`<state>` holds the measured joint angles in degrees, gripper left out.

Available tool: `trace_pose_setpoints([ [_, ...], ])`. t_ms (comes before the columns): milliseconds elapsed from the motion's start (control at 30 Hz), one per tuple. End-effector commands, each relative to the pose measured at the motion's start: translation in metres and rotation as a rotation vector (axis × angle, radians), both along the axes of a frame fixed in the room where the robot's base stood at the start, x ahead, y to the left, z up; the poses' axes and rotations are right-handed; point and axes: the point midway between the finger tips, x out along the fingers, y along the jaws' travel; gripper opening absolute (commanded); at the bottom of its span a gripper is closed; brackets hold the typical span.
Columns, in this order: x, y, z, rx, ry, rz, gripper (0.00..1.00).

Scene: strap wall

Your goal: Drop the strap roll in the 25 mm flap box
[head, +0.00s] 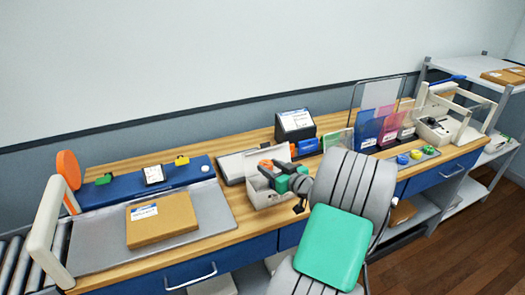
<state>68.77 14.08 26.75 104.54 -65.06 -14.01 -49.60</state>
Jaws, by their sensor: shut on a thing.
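My gripper (273,166), with orange and dark finger parts and a teal body behind, is over a small light grey box (264,201) in the middle of the bench. Its fingers are at or just above the box's opening; I cannot tell how deep they reach. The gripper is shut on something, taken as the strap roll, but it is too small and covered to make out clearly. A pale flap or panel (241,163) lies behind and left of the box. Any size label on the box is not readable, and its inside is mostly hidden.
A brown carton (161,220) lies on a grey plate at left, before a blue strip (140,192). A black display (295,123) stands behind the box. Clear upright panels (369,110) and coloured folders (368,130) stand right. Bare wood shows between plate and box.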

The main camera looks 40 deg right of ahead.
Motion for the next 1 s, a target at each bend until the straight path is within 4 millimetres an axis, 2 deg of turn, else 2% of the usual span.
trace_pose_setpoints([
  [133, -0.003, -0.005, -0.012, 0.003, 0.001, -0.007, 0.03],
  [433, -0.003, -0.004, -0.053, 0.003, 0.001, -0.006, 0.03],
  [600, -0.002, -0.004, -0.060, 0.001, -0.001, -0.005, 0.03],
  [800, -0.002, -0.003, -0.060, 0.000, 0.000, -0.003, 0.03],
  [833, -0.002, -0.003, -0.060, 0.000, 0.000, -0.003, 0.43],
  [1000, -0.002, -0.003, -0.060, 0.000, 0.000, -0.003, 0.57],
])
